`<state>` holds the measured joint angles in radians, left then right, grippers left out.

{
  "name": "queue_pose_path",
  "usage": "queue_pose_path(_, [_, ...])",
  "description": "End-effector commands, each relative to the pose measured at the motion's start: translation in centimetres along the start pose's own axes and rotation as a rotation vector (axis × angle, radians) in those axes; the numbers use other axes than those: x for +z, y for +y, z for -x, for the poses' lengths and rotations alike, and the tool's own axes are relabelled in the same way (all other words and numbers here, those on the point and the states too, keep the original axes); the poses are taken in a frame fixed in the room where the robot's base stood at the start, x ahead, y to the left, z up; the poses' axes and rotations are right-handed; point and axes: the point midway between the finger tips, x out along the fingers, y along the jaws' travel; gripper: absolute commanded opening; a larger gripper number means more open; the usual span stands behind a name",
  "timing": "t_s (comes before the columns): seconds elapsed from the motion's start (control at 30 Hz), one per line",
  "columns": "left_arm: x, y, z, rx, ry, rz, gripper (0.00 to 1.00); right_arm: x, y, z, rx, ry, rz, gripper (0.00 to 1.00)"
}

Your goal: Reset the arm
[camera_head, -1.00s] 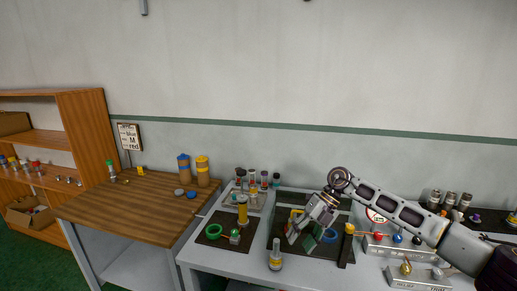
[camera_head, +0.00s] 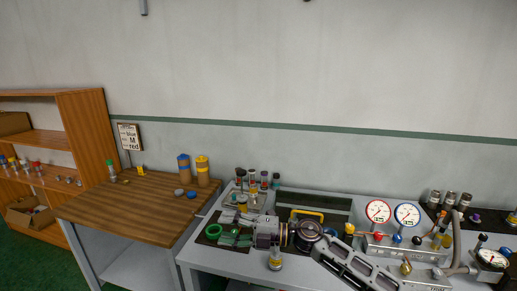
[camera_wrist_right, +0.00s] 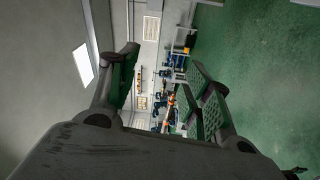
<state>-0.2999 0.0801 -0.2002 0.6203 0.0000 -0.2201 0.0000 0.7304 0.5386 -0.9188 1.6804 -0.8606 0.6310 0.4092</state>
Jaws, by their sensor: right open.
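My right gripper (camera_head: 226,227) reaches in at the end of my right arm, which comes from the lower right. My left gripper is not in view.
Bottles in a rack (camera_head: 252,182) stand behind the gripper. Red and blue gauges (camera_head: 378,211) stand to the right. A wooden table (camera_head: 130,205) with yellow and blue cylinders is at left.

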Motion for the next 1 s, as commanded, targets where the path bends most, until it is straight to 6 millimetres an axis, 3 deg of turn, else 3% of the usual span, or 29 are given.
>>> queue_pose_path(0.27, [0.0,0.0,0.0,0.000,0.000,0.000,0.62,0.4,2.6,-0.2,0.234,-0.161,-0.120,0.49])
queue_pose_path(0.5, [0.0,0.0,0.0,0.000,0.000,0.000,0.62,1.8,3.9,1.6,0.401,-0.328,-0.248,0.49])
queue_pose_path(0.73, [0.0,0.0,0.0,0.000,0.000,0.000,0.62,3.5,3.7,4.5,0.526,-0.508,-0.391,0.49])
queue_pose_path(1.0, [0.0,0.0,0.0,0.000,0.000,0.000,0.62,5.2,1.3,9.1,0.626,-0.733,-0.576,0.49])
